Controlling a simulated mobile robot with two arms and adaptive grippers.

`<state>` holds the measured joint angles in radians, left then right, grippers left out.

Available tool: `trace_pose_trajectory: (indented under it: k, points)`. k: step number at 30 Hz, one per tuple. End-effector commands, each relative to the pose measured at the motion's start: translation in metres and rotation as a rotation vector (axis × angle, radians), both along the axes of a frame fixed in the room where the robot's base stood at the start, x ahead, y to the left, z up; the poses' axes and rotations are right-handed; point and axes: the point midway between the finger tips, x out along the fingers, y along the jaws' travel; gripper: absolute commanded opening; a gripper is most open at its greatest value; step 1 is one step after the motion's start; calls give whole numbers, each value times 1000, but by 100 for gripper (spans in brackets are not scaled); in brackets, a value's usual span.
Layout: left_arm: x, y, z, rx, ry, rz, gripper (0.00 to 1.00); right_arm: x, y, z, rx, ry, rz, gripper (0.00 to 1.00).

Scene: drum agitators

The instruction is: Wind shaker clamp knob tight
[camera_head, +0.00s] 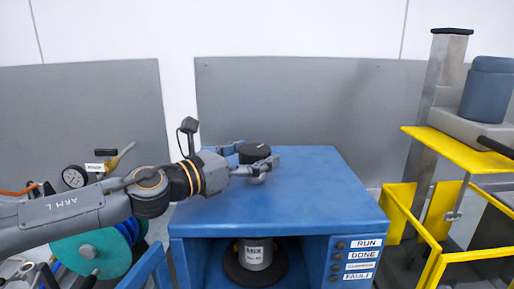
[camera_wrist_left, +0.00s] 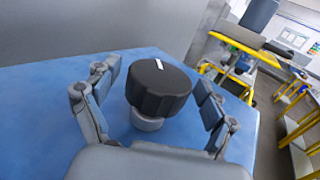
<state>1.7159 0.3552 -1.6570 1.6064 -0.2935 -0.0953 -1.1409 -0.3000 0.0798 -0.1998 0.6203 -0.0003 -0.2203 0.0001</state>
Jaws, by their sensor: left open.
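The shaker clamp knob (camera_head: 255,153) is black with a white mark on top and sits on a short grey stem on the blue cabinet top. In the left wrist view the knob (camera_wrist_left: 158,87) stands upright between the fingers of my left gripper (camera_wrist_left: 158,98). The fingers are spread, with visible gaps on both sides, so they do not touch it. In the head view my left gripper (camera_head: 256,160) reaches in from the left at knob height. Its fingers partly hide the stem. My right gripper does not show.
The blue shaker cabinet (camera_head: 300,190) holds a labelled can (camera_head: 256,254) in its open bay, beside a labelled button panel (camera_head: 352,262). A yellow-framed machine (camera_head: 440,150) stands at the right. A gauge (camera_head: 74,176) and a teal reel (camera_head: 90,254) are at the left.

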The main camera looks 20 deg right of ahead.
Motion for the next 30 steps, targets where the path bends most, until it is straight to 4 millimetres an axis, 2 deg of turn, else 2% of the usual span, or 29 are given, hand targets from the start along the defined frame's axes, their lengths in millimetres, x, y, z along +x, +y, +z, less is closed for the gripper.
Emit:
trace_pose_trajectory:
  k: [4, 12, 20, 21, 30]
  points:
    - [3, -8, 0, 0, 0, 0, 84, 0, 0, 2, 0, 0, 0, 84]
    - [4, -8, 0, 0, 0, 0, 84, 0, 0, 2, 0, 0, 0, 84]
    - [3, -8, 0, 0, 0, 0, 31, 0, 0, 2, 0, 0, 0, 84]
    - [3, -8, 0, 0, 0, 0, 29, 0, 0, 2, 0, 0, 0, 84]
    - [2, -9, 2, 1, 0, 30, 29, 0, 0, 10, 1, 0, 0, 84]
